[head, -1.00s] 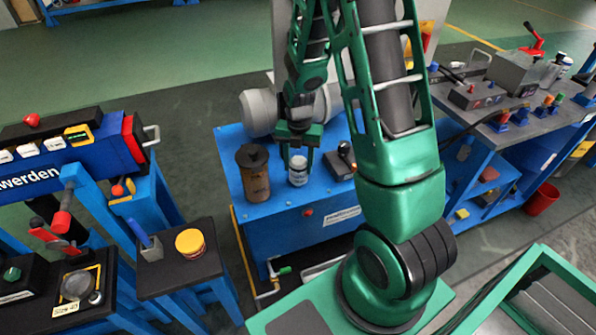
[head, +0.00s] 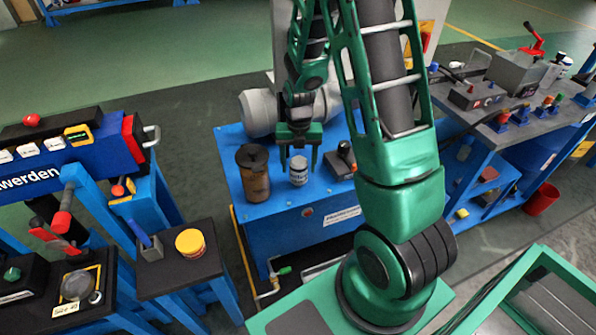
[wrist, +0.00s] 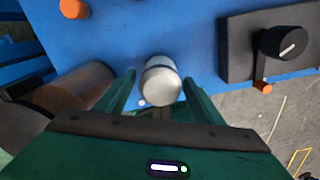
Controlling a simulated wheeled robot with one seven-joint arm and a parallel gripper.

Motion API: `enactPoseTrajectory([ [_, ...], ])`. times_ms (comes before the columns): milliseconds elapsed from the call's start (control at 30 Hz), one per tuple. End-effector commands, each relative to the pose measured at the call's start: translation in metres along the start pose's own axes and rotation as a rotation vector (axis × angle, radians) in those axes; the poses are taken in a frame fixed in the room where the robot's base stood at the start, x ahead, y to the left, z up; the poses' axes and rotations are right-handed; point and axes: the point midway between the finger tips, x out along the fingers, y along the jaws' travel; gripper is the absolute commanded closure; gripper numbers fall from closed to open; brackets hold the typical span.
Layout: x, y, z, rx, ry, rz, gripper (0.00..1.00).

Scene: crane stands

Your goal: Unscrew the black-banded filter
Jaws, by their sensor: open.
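A small white canister with a dark band near its top (head: 298,173) stands upright on the blue bench top; I take it for the black-banded filter. In the wrist view the gripper (wrist: 159,92) shows gaps between both fingers and the canister. How far down the fingers reach is hard to judge.
A larger brown cylinder (head: 254,174) stands close to the left of the canister. A dark box with a black knob (head: 345,156) sits to the right; it also shows in the wrist view (wrist: 265,45). A red-orange button (head: 307,212) is on the bench front.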

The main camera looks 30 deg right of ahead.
Motion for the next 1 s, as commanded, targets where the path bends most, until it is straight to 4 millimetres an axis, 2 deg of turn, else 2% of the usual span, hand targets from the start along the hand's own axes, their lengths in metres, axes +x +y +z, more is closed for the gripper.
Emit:
enactPoseTrajectory([
  [233, 0.0000, -0.0002, 0.0001, 0.046, 0.000, 0.000, 0.39],
  [500, -0.0001, -0.0004, 0.0004, 0.340, -0.001, 0.000, 0.39],
  [833, -0.0001, -0.0004, 0.0004, 0.525, -0.001, 0.000, 0.39],
  [1000, -0.0001, -0.0004, 0.0003, 0.718, 0.000, 0.000, 0.39],
])
